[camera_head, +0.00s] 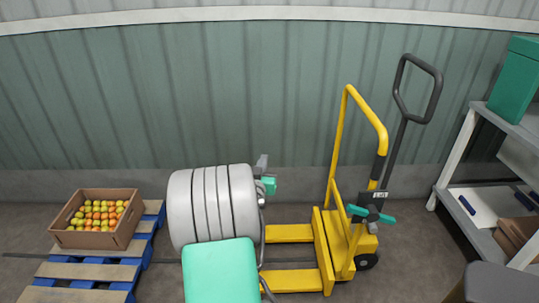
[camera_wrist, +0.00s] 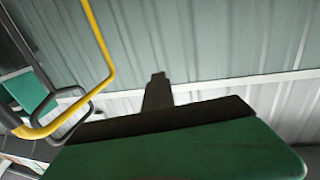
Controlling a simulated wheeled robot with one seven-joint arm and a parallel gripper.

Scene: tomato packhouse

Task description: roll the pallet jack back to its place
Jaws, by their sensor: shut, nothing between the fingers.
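The yellow pallet jack (camera_head: 325,252) stands on the floor right of centre in the head view, forks pointing left. My arm hides the fork ends. It has a yellow hoop (camera_head: 340,140) with a dark sleeve, a dark tiller with a loop handle (camera_head: 434,95) and a teal lever piece (camera_head: 371,214). In the wrist view the shut fingers (camera_wrist: 157,90) face the wall; the hoop (camera_wrist: 105,55) and loop handle (camera_wrist: 55,115) show at left.
A blue pallet (camera_head: 90,272) with wooden slats lies at the left, bearing a cardboard box (camera_head: 128,232) of tomatoes. A grey shelf (camera_head: 462,150) with a green bin (camera_head: 516,80) stands at the right. A corrugated wall (camera_head: 270,90) closes the back. I see no floor marking.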

